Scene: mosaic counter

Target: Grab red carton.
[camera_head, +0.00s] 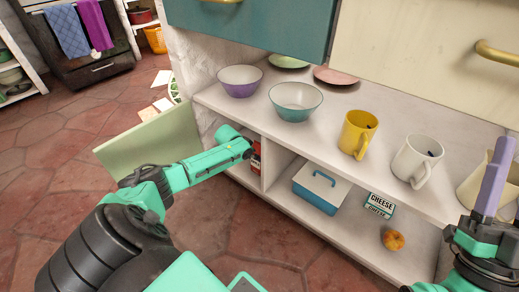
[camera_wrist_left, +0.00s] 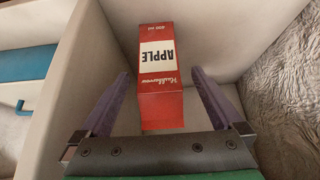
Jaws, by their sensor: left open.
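The red carton (camera_wrist_left: 161,75), with a white "APPLE" label, stands in a narrow compartment of the lower shelf. In the head view, the carton (camera_head: 256,158) shows only in part, beside the end of my left arm. My left gripper (camera_wrist_left: 160,85) is open, with its two purple fingers either side of the carton in the wrist view and a gap on each side. Its fingers are hidden in the head view. My right gripper (camera_head: 497,185) is at the right edge, away from the carton; its jaw opening is unclear.
A white divider (camera_wrist_left: 52,90) and a wall bound the carton's compartment. Right of it are a blue-and-white box (camera_head: 321,186), a cheese box (camera_head: 380,204) and a doughnut (camera_head: 393,240). Bowls and mugs stand on the shelf above. A pale green open door panel (camera_head: 150,142) is behind my left arm.

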